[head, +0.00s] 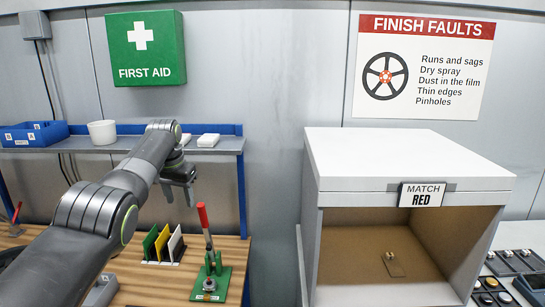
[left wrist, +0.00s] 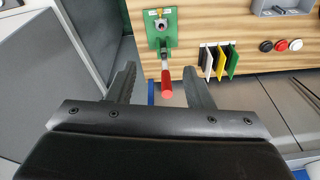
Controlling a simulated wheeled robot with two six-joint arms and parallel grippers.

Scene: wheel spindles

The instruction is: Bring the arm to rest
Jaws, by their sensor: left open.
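My left arm reaches in from the left in the head view. Its gripper (head: 179,192) hangs in the air in front of the shelf, above and behind the workbench. In the left wrist view the two fingers of this gripper (left wrist: 160,88) are wide apart with nothing held between them. A green clamp fixture with a red handle (head: 204,228) stands on the bench, to the right of and below the gripper. The red handle tip (left wrist: 167,93) appears between the fingers in the left wrist view, apart from them. My right gripper does not show.
Colour cards (head: 163,245) stand in a rack on the wooden bench (head: 160,285). A shelf (head: 228,145) holds a blue bin (head: 34,133), a white tub (head: 102,132) and white blocks. A white viewing booth (head: 405,160) marked MATCH RED stands right. Wall space between is clear.

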